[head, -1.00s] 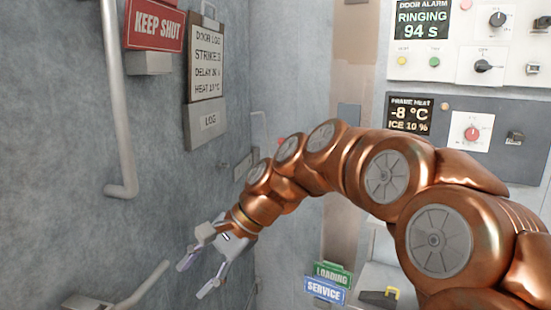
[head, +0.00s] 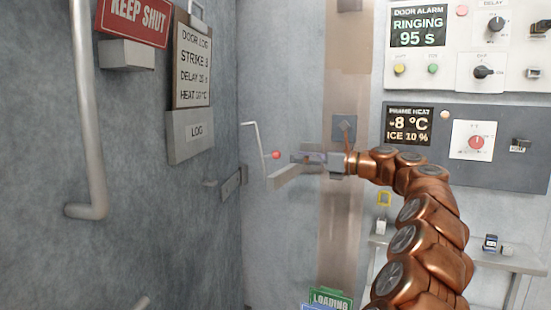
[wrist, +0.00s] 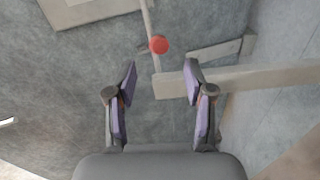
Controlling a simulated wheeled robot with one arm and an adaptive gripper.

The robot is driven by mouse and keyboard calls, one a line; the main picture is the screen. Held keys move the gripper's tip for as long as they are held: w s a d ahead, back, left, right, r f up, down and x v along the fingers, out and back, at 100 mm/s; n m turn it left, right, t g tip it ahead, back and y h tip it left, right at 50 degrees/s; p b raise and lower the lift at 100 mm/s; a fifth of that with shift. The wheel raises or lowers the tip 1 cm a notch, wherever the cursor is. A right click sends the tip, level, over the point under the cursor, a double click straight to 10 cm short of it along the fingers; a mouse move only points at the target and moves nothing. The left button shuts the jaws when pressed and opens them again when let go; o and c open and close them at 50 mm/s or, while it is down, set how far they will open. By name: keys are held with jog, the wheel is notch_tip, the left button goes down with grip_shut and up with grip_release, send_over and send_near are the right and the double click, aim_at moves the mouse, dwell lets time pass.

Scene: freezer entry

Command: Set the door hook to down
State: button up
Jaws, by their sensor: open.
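The door hook appears to be the thin pale bent rod (head: 257,140) in the corner by the door, with a red ball knob (head: 275,155) beside it. The rod stands roughly upright and its top bends left. My gripper (head: 298,159) is level with the knob, just right of it, and points left. In the wrist view the red knob (wrist: 159,44) shows ahead of my open gripper (wrist: 160,68), centred between the fingertips. The jaws hold nothing. I cannot tell the exact gap to the knob.
A pale bar (head: 292,174) runs just below my gripper, and a bracket (head: 232,182) sits on the door edge. A long vertical handle (head: 88,120) is on the left. Control panels (head: 465,148) and a shelf (head: 490,262) stand right.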

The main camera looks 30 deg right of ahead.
aim_at(277, 155)
jog(key=shift+x, duration=3.9)
jog(key=shift+a, duration=0.1)
jog(key=shift+c, duration=0.5)
grip_shut()
